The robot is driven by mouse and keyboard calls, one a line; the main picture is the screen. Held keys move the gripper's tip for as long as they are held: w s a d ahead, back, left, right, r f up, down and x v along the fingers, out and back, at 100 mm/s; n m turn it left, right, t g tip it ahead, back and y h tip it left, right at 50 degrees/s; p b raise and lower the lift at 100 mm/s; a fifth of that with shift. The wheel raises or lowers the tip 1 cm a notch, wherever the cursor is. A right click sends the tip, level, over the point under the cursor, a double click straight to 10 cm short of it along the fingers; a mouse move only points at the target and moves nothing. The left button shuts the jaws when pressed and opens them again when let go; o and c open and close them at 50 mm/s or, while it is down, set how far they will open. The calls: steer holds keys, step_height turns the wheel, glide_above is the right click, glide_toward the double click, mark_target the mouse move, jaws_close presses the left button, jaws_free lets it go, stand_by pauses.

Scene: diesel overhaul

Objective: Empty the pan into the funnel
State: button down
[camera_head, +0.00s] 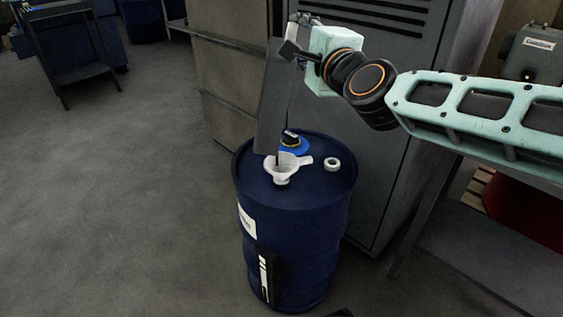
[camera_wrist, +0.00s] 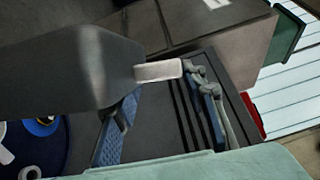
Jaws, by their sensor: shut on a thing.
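The dark grey pan (camera_head: 271,95) hangs steeply tilted, almost on edge, above the blue drum. The white funnel (camera_head: 282,168) stands on the drum's top, under the pan's lower end. A thin dark streak shows between that end and the funnel; I cannot tell whether it is liquid. My gripper (camera_head: 299,36) is above and right of the funnel. In the wrist view my gripper (camera_wrist: 160,82) is shut on the pan's pale handle (camera_wrist: 157,71), and the pan (camera_wrist: 70,72) extends left. The funnel's edge (camera_wrist: 5,155) shows at lower left. The pan's inside is hidden.
The blue drum (camera_head: 295,230) stands on open floor (camera_head: 110,190). A blue-and-black cap (camera_head: 293,141) and a small white ring (camera_head: 332,164) lie on its top. A grey cabinet (camera_head: 385,130) stands close behind, and a bench (camera_head: 470,240) is at right.

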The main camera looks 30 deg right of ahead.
mark_target(273, 45)
steer(key=shift+r, duration=0.1)
steer(key=a, duration=0.1)
steer(key=w+a+n+p, duration=0.1)
steer(key=a, duration=0.1)
steer(key=w+a+n+p, duration=0.1)
steer(key=shift+w+a+r+g, duration=0.1)
steer(key=shift+a+r+g, duration=0.2)
steer(key=shift+w+a+f+n, duration=0.15)
steer(key=shift+a+n, duration=0.15)
steer(key=shift+a, duration=0.15)
steer(key=a+r+p, duration=0.1)
steer(key=w+a+r+p, duration=0.1)
steer(key=shift+w+a+r, duration=0.15)
steer(key=shift+a+r, duration=0.15)
steer(key=shift+a, duration=0.15)
